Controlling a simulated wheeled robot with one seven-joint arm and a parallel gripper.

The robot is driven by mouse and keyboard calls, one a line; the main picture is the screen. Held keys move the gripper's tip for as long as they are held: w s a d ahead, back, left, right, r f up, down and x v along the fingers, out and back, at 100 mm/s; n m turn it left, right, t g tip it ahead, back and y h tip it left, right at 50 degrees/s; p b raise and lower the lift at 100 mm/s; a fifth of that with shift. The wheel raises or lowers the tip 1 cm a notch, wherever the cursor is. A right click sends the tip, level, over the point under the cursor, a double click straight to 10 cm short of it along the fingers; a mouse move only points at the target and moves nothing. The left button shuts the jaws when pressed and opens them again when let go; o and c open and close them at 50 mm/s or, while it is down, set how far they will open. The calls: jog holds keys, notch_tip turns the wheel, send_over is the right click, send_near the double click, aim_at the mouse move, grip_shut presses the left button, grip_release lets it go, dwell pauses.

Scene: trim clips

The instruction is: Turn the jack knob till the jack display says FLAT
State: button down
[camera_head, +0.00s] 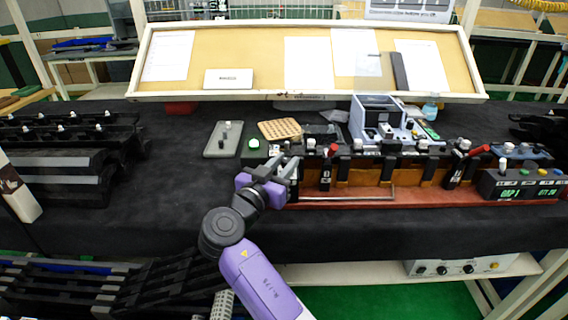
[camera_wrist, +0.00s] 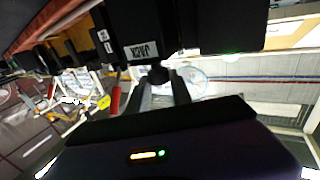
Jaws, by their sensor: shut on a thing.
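My gripper (camera_head: 284,166) is at the left end of the long fixture with the red-brown base. The wrist view shows its two fingers (camera_wrist: 164,90) closed around a small black jack knob (camera_wrist: 158,74). The knob sits on a black block with a white label (camera_wrist: 140,51) that appears to read JACK. In the head view the knob is hidden by my gripper. I cannot make out a jack display reading in either view.
A black control box (camera_head: 520,185) with green displays and colored buttons stands at the fixture's right end. A dark green box with a white knob (camera_head: 254,143) is just behind my gripper. A grey plate (camera_head: 223,139) lies behind left.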

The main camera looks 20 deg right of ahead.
jog(key=y, duration=0.1)
jog(key=n+t+y, duration=0.1)
jog(key=n+t, duration=0.1)
jog(key=shift+s+d+y, duration=0.25)
jog(key=shift+y, duration=0.15)
jog(key=n+t+y+p, duration=0.2)
jog(key=y, duration=0.1)
jog(key=shift+d+r+n+y, duration=0.2)
jog(key=shift+n+y, duration=0.1)
jog(key=shift+n, duration=0.1)
jog(key=n+y+p, duration=0.2)
jog(key=y+p, duration=0.1)
jog(key=shift+t, duration=0.4)
jog(key=shift+y+p, duration=0.3)
jog(key=shift+p, duration=0.25)
jog(key=shift+f+n+y+p, duration=0.2)
jog(key=shift+n+y+p, duration=0.4)
jog(key=shift+p, duration=0.1)
jog(key=c, duration=1.1)
grip_release()
jog(key=shift+c, duration=0.2)
jog(key=shift+s, duration=0.1)
